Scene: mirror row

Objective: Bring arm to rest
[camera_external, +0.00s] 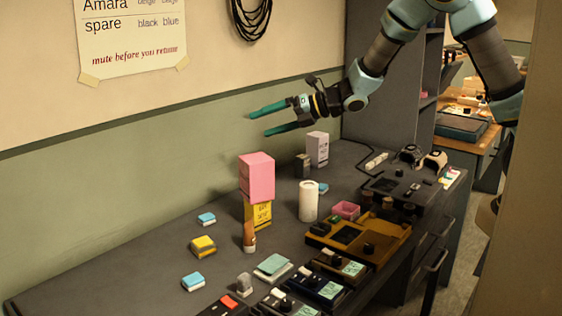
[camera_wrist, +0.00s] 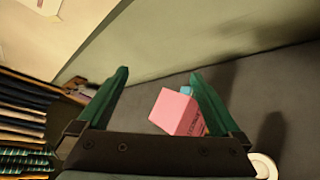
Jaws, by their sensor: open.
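My arm reaches in from the upper right in the external view, bent at the elbow. My gripper (camera_external: 258,121) is open and empty, its two green fingers pointing left above the back of the dark desk (camera_external: 130,262). In the wrist view my gripper (camera_wrist: 160,85) also shows open, with nothing held between its fingers. A pink box (camera_external: 257,178) stands on top of a yellow box (camera_external: 258,215), below the gripper. The pink box (camera_wrist: 176,111) appears beyond the fingers in the wrist view, apart from them.
A white cylinder (camera_external: 308,201), a pale box (camera_external: 317,149) and small blue and yellow blocks stand on the desk. Several dark devices line its front edge. A green and cream wall (camera_external: 90,187) runs behind. A grey shelf unit (camera_external: 385,100) stands behind the arm.

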